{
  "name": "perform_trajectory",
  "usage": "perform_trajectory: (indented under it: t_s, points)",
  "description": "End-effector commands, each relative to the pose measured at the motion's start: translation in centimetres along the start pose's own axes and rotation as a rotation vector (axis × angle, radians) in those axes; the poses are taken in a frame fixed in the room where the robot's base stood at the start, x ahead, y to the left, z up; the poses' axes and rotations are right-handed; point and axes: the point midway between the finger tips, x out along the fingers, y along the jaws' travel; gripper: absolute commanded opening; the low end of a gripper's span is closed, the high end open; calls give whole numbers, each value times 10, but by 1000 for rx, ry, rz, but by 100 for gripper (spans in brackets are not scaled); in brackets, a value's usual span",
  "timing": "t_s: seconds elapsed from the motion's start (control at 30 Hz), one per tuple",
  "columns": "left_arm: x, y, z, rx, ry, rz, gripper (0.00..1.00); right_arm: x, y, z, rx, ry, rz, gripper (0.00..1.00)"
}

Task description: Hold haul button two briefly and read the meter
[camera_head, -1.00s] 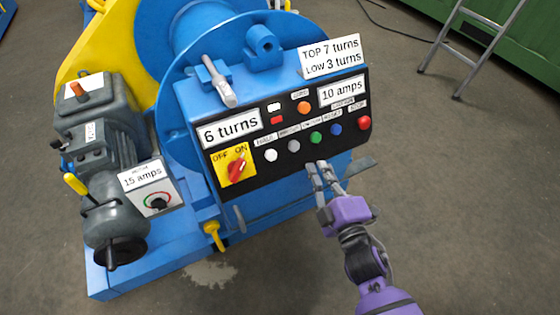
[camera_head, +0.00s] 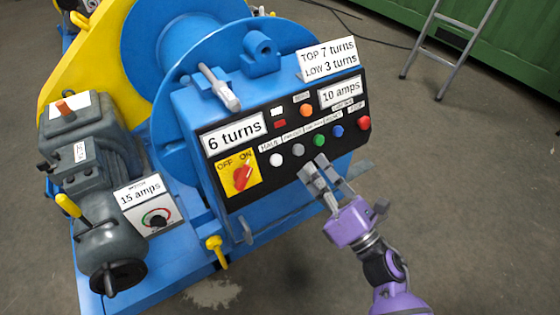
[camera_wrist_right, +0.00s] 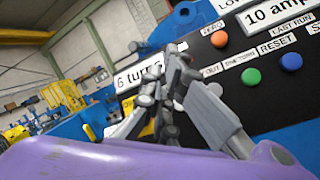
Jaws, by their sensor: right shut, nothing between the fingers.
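The black control panel (camera_head: 290,180) slopes on the blue winch. The white button (camera_head: 276,160) sits at the left of its row under a label reading HAUL, beside the grey button (camera_head: 298,151). The upper right readout (camera_head: 340,92) shows 10 amps; the left readout (camera_head: 235,132) shows 6 turns. My right gripper (camera_head: 313,166) is shut and empty, its tips by the panel's lower edge below the grey and green buttons. I cannot tell if it touches the panel. In the right wrist view its fingers (camera_wrist_right: 172,95) hide the white and grey buttons. My left gripper is out of view.
The green (camera_head: 319,140), blue (camera_head: 337,131) and red (camera_head: 363,123) buttons continue the row rightward. A red rotary switch (camera_head: 242,177) is at lower left. A motor box (camera_head: 150,203) reads 15 amps. Open floor lies right of the winch; a ladder (camera_head: 440,45) stands behind.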

Motion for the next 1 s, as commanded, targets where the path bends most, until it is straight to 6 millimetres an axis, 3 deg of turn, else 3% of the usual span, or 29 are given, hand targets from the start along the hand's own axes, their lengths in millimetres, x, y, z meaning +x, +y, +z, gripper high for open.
perform_trajectory:
  t_s: [0.47,1.0]
  points:
    - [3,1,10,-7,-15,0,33,7,-7,-7,4,-2,-2,0]
    - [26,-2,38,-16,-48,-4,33,54,-42,-42,4,-1,-2,0]
